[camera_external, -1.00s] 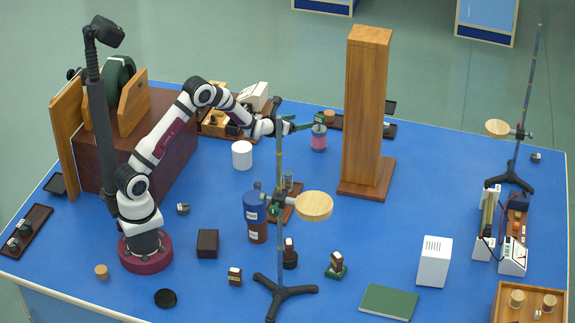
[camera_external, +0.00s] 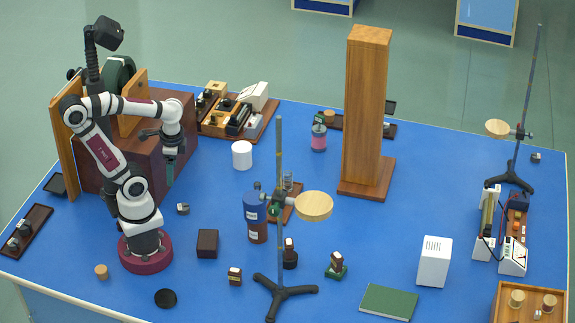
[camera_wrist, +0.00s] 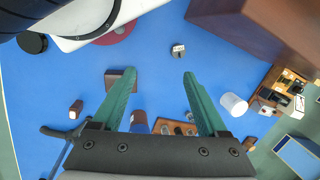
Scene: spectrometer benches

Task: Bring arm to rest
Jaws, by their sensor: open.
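My arm stands on its dark red base at the left of the blue bench (camera_external: 330,240), folded back with its elbow raised and the wrist pointing down. My gripper (camera_external: 169,181) hangs in front of the big dark red box (camera_external: 185,105), above the bench top. In the wrist view my gripper (camera_wrist: 158,80) shows two green fingers wide apart, with nothing between them but bench surface and small things below. The gripper is open and empty, and looks clear of everything.
A small grey item (camera_external: 183,208) lies below the gripper. A white cylinder (camera_external: 242,155) stands to its right, and a dark box (camera_external: 207,244) lies nearer the front. A tall wooden column (camera_external: 366,110) and a stand with a round wooden plate (camera_external: 314,206) stand further right.

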